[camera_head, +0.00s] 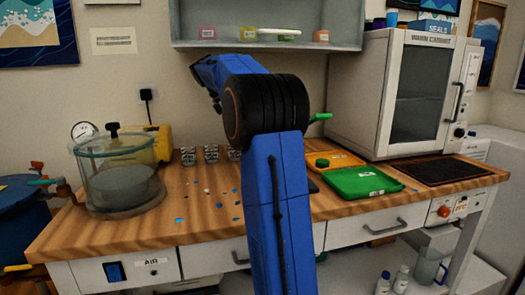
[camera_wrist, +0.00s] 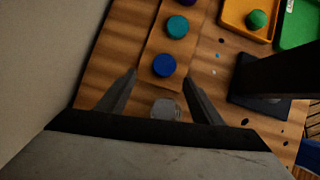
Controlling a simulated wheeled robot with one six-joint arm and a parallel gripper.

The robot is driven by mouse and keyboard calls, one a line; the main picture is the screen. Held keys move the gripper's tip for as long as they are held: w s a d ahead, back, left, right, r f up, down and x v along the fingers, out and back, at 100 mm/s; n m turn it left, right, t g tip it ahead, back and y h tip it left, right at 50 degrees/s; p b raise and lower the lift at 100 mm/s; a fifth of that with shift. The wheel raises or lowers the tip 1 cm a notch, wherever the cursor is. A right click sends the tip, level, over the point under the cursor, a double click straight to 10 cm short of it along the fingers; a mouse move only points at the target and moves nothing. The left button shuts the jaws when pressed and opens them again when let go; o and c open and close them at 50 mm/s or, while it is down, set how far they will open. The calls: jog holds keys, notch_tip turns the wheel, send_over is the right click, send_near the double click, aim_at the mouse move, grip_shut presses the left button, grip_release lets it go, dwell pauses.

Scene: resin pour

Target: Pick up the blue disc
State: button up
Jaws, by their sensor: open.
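The blue disc (camera_wrist: 164,65) lies in the wrist view on a lighter wooden strip, below a teal disc (camera_wrist: 177,27) and a purple disc (camera_wrist: 188,3) cut off by the top edge. My gripper (camera_wrist: 160,79) is open, its two fingers on either side just below the blue disc in the picture. A clear, cup-like object (camera_wrist: 165,108) shows between the fingers, partly hidden by the gripper body. I cannot tell the height of the fingers above the disc. In the head view my arm covers this area, and I cannot make out the discs or gripper.
An orange tray (camera_head: 350,158) and a green tray (camera_head: 378,193) stand right of my arm. A round green thing (camera_wrist: 257,19) is in the orange tray. A glass chamber (camera_head: 118,180) stands at left. Several small cups (camera_head: 211,153) stand on the workbench (camera_head: 200,232).

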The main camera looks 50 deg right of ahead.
jog(key=shift+x, duration=1.15)
jog(key=s+d+f, duration=0.1)
jog(key=d+f, duration=0.1)
jog(key=f, duration=0.1)
jog(key=shift+s, duration=0.4)
jog(key=shift+s+d+f, duration=0.1)
jog(key=shift+d+f, duration=0.25)
jog(key=shift+f, duration=0.2)
jog(key=shift+c, duration=0.3)
jog(key=c, duration=1.1)
jog(key=shift+r, duration=0.1)
